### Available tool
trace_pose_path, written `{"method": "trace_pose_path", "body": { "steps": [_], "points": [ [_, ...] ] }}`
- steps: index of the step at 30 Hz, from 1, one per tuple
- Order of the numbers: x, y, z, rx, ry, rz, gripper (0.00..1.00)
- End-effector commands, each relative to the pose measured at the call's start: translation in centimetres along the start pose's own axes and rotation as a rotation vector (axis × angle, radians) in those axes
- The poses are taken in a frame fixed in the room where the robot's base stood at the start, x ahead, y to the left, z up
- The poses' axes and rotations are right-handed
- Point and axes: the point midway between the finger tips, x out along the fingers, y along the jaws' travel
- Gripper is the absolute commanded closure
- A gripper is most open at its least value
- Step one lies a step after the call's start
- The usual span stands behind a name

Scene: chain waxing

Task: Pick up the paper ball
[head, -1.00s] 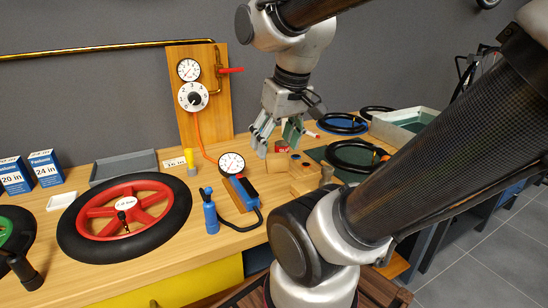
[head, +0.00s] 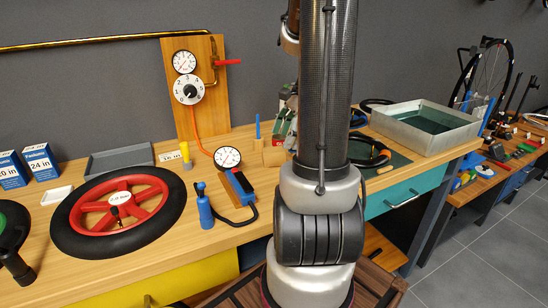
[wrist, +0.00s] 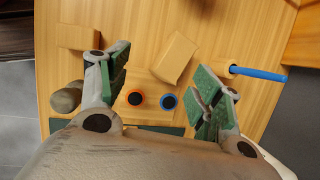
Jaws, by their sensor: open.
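I cannot make out a paper ball in either view. My gripper (wrist: 163,88) is open and empty above the wooden bench in the wrist view, its green-padded fingers wide apart. Between and below the fingers are an orange ring (wrist: 136,98) and a blue ring (wrist: 169,102), both with dark centres. A tan wooden block (wrist: 175,57) lies just beyond them. In the head view my upright arm hides most of the gripper and part of the bench behind it.
A blue rod (wrist: 258,73) lies right of the fingers in the wrist view; a grey-brown rounded piece (wrist: 66,98) lies left. In the head view, a red-spoked wheel (head: 92,215), a gauge (head: 227,158) and a blue pump (head: 204,207) stand left, and a metal tray (head: 440,118) right.

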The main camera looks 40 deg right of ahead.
Motion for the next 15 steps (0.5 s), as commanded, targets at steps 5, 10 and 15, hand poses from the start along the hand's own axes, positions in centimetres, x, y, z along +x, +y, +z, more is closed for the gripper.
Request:
{"method": "trace_pose_path", "body": {
  "steps": [5, 10, 15],
  "points": [
    [0.1, -1.5, 0.1, 0.263, -0.036, -0.028, 0.35],
    [1.5, -1.7, 0.3, 0.307, -0.042, -0.029, 0.35],
    [3.7, -1.9, 0.3, 0.304, -0.041, -0.028, 0.35]
  ]
}}
